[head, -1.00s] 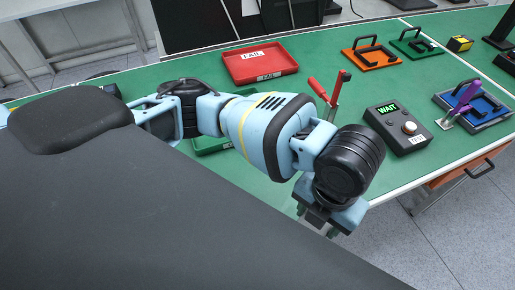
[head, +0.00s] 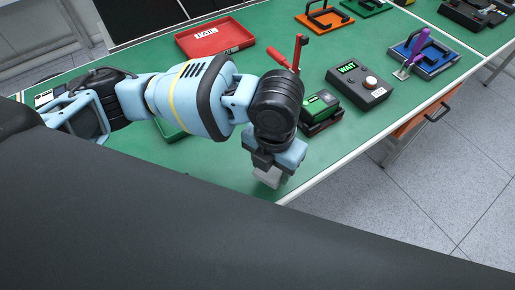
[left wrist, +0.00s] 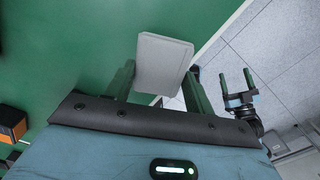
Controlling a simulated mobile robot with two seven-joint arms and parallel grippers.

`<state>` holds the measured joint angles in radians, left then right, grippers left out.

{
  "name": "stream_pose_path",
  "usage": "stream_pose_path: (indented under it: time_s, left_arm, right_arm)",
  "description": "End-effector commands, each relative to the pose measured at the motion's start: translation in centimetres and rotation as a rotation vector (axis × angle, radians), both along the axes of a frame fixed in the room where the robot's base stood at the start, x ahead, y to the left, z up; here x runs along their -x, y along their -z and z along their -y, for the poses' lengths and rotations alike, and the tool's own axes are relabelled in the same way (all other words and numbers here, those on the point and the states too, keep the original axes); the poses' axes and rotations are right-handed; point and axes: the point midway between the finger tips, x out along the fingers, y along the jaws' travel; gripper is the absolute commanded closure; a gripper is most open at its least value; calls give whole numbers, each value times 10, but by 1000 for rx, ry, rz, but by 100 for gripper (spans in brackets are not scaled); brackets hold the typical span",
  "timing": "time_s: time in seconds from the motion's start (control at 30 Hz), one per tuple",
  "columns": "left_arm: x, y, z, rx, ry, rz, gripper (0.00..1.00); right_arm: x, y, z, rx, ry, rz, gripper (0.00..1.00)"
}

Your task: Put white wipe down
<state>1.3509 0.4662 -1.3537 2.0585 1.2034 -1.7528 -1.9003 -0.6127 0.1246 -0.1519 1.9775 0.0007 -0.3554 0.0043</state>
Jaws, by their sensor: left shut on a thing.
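The white wipe (head: 267,178) is a pale grey-white flat piece below my left gripper (head: 272,166), at the green table's front edge. In the left wrist view the wipe (left wrist: 163,64) sits between the two fingers of my left gripper (left wrist: 158,78), which is shut on it. Green tabletop lies behind the wipe; I cannot tell whether they touch. My right gripper (left wrist: 238,88) shows at the right of the left wrist view, over the floor, its fingers apart and nothing seen between them.
On the green table (head: 225,175) stand a red FAIL tray (head: 215,38), a red-handled clamp (head: 290,58), a green-topped device (head: 320,108) and a WAIT box (head: 360,85). A blue fixture with a purple handle (head: 417,48) is farther right. The table front near the left gripper is bare.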

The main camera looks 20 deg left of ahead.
Motion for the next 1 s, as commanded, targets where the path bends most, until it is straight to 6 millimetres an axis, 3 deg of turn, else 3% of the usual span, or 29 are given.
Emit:
stream_pose_path:
  time_s: [0.1, 0.3, 0.7, 1.0]
  left_arm:
    - [-21, 2, -19, -2, -7, 1, 65]
    - [-40, 5, -36, 0, -2, 0, 65]
    - [-53, 7, -48, 0, -4, 0, 65]
    - [-54, 41, -48, 1, 0, 3, 65]
  right_arm:
    - [0, 0, 0, 0, 0, 1, 25]
    - [-1, -1, 0, -1, 2, 2, 25]
    - [-1, -1, -4, -10, 12, 1, 25]
    - [-2, -2, -3, -9, 10, 3, 25]
